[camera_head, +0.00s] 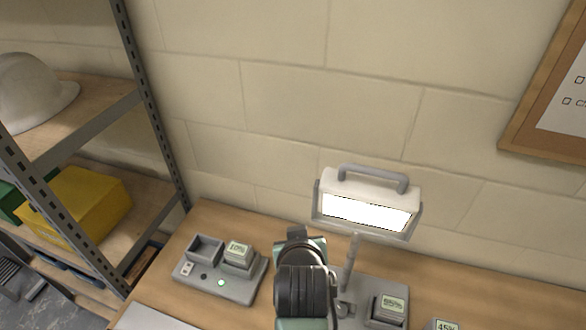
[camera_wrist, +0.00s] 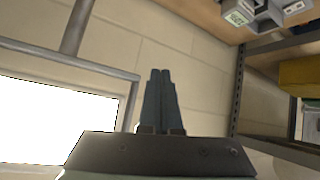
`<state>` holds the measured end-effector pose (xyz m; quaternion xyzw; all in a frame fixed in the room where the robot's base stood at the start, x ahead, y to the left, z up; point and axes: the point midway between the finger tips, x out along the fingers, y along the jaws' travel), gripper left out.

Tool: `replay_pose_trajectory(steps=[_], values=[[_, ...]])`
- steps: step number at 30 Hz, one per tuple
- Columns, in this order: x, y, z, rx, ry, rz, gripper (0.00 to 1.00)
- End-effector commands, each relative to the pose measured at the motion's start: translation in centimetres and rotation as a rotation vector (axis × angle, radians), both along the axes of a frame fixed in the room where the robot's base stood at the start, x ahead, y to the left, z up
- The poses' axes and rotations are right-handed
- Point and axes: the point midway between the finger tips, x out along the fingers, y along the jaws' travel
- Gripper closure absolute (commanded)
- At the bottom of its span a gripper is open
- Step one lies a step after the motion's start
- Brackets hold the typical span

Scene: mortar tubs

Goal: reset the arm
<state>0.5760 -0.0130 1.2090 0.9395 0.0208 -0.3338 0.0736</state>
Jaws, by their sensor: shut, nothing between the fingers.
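My arm rises from the bottom middle of the head view, over the wooden workbench (camera_head: 213,215). The fingers are hidden behind the arm in that view. In the wrist view, my gripper (camera_wrist: 160,75) has its two fingers together, with nothing between them. They point at the block wall, beside the bright work lamp (camera_wrist: 62,122). The lamp also stands on the bench in the head view (camera_head: 367,207), just right of my arm.
A charger (camera_head: 212,287) with a block reading 10% sits left of my arm. A block reading 55% (camera_head: 387,307) and one reading 45% (camera_head: 444,325) lie to the right. A metal shelf (camera_head: 150,100) with a yellow box (camera_head: 80,205) and white helmet (camera_head: 32,95) stands left.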

Motion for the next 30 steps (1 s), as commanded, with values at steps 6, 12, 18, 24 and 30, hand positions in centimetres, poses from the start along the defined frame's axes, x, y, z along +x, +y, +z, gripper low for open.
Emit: replay_pose_trajectory(steps=[6, 12, 18, 24, 30], values=[[3.2, 0.3, 15.1, 0.028, -0.476, -0.015, 1.0], [-0.6, 0.8, 29.7, 0.078, -0.93, -0.01, 1.0], [-8.4, 1.2, 39.9, 0.133, -1.308, 0.007, 1.0], [-13.0, 1.2, 43.6, 0.159, -1.478, 0.018, 1.0], [-13.4, 1.2, 43.9, 0.161, -1.491, 0.019, 1.0]])
